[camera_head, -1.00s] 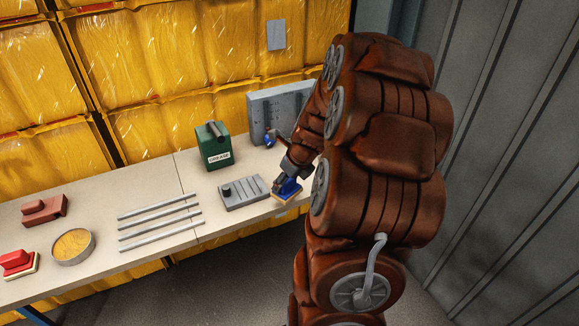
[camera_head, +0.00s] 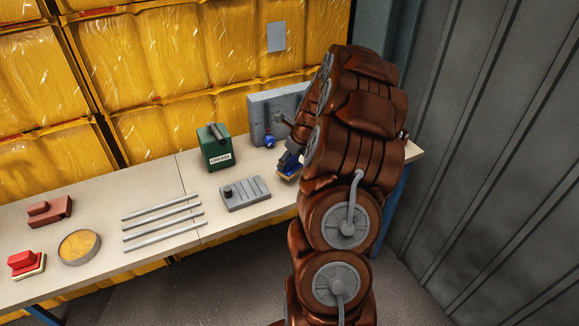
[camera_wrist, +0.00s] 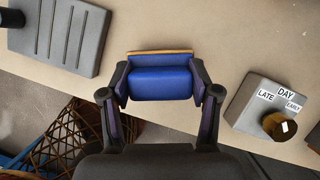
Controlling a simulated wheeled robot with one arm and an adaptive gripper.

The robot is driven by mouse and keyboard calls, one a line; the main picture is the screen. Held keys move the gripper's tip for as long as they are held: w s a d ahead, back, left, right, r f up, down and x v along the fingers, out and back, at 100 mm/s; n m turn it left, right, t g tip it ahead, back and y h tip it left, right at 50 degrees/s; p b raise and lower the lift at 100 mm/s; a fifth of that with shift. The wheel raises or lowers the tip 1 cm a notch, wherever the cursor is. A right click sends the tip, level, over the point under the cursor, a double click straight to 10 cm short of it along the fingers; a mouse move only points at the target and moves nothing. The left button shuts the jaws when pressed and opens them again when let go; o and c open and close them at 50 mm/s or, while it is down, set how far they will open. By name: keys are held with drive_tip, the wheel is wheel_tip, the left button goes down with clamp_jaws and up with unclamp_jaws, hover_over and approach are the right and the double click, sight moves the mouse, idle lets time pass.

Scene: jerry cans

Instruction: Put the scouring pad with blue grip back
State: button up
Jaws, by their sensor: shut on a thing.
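The scouring pad with blue grip (camera_wrist: 160,84) is held between the two fingers of my gripper (camera_wrist: 160,90), in the middle of the wrist view. Its tan pad edge (camera_wrist: 160,53) shows along the far side. In the head view the blue grip (camera_head: 290,163) shows at the right part of the bench, partly hidden by my arm. My gripper is shut on it, over the bench near its front edge. I cannot tell whether the pad touches the bench top.
On the bench (camera_head: 150,180) stand a grey ribbed block (camera_head: 246,195), a green grease can (camera_head: 214,148), several rods (camera_head: 160,225), a round tin (camera_head: 79,247), red-handled block (camera_head: 26,264) and brown-red block (camera_head: 50,211). A grey box labelled DAY, LATE, EARLY (camera_wrist: 258,107) lies to the right.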

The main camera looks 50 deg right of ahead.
sight(289, 167)
drive_tip(key=shift+f+p, duration=0.6)
drive_tip(key=shift+f, duration=1.15)
drive_tip(key=o, duration=1.1)
drive_tip(key=shift+f, duration=0.1)
